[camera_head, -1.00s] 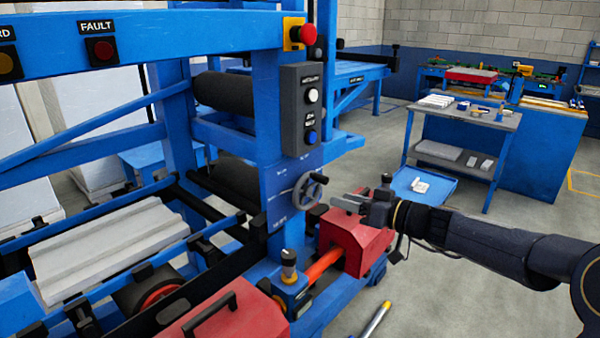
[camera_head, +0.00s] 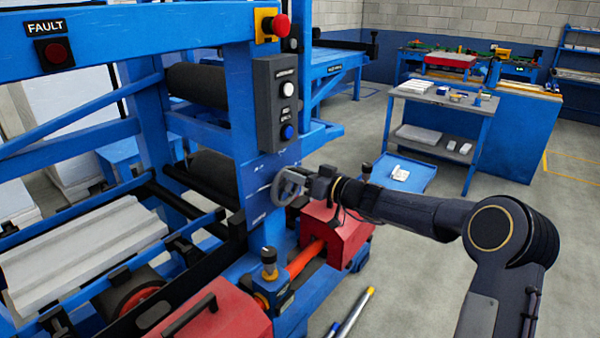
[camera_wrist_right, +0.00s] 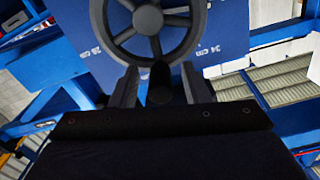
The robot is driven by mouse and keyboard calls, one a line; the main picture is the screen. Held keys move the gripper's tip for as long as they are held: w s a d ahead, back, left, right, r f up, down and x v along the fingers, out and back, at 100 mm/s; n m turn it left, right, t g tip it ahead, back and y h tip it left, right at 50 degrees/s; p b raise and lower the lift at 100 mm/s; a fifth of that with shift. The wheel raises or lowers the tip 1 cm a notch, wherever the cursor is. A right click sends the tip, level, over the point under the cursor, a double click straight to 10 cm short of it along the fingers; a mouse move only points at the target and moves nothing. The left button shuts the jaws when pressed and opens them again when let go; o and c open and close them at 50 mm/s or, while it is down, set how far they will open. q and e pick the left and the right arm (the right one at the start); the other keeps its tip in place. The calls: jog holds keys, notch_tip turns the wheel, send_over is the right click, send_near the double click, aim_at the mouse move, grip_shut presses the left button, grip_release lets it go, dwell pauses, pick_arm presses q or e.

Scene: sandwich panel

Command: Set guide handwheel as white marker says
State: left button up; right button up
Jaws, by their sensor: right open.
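The guide handwheel (camera_head: 287,189) is a grey spoked wheel on the blue panel (camera_head: 257,193) of the machine's upright. It also shows from close up in the right wrist view (camera_wrist_right: 148,19), with its lower rim towards my gripper. White scale marks stand on the panel behind it; "34 cm" and what looks like "28 cm" are readable in the wrist view. I cannot make out a set marker. My right gripper (camera_head: 306,183) is at the wheel's right side. Its open fingers (camera_wrist_right: 160,88) flank a dark knob at the rim; I cannot tell whether they touch it.
A grey button box (camera_head: 277,103) is above the wheel, with a red emergency button (camera_head: 280,25) higher up. A red housing (camera_head: 338,228) lies below my right gripper. A workbench (camera_head: 450,103) stands behind. The floor to the right is open.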

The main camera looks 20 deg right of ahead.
grip_shut()
